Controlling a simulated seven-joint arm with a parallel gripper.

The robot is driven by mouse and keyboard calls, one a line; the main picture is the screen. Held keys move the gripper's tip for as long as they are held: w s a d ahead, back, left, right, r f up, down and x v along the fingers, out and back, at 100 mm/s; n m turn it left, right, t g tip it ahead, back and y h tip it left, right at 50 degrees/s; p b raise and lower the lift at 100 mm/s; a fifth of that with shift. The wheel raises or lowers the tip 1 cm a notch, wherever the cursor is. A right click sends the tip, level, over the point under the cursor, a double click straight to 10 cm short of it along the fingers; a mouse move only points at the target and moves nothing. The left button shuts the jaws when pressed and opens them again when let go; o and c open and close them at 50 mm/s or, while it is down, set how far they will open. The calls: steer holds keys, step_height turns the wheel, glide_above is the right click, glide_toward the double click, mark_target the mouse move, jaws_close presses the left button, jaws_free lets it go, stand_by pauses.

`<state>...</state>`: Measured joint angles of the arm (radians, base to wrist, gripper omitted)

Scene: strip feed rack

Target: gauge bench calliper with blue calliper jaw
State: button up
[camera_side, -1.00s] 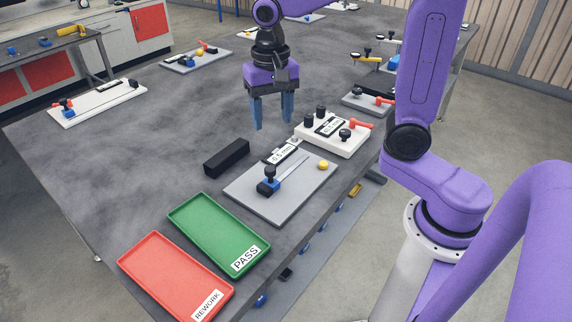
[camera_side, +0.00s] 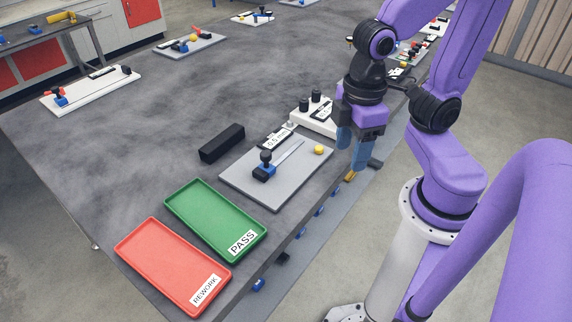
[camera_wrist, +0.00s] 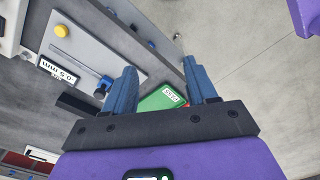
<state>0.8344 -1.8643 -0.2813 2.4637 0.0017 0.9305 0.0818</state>
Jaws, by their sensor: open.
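The bench calliper is a grey plate (camera_side: 282,190) on the dark table in the side view, with a pale scale strip (camera_side: 290,155), a label and a yellow knob (camera_side: 319,150). The blue calliper jaw (camera_side: 264,173), topped by a black knob, sits at the strip's near-left end. In the wrist view the plate (camera_wrist: 95,32) lies up and left, and the blue jaw (camera_wrist: 102,87) is partly beside the left finger. My gripper (camera_side: 352,148) is open and empty, right of the plate near the table edge. Its blue fingers also show in the wrist view (camera_wrist: 160,80).
A green PASS tray (camera_side: 190,210) and a red REWORK tray (camera_side: 150,250) lie in front. A black block (camera_side: 222,143) stands behind the plate. A white fixture (camera_side: 300,120) with black knobs is partly hidden by my gripper.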

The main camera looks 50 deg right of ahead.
steer(key=shift+s+d+f+n, duration=0.15)
steer(key=shift+s+d+n, duration=0.05)
steer(key=shift+s+n, duration=0.3)
steer(key=shift+s+d+f+n, duration=0.15)
steer(key=shift+s+n, duration=0.25)
steer(key=shift+s, duration=0.2)
stand_by(3.1)
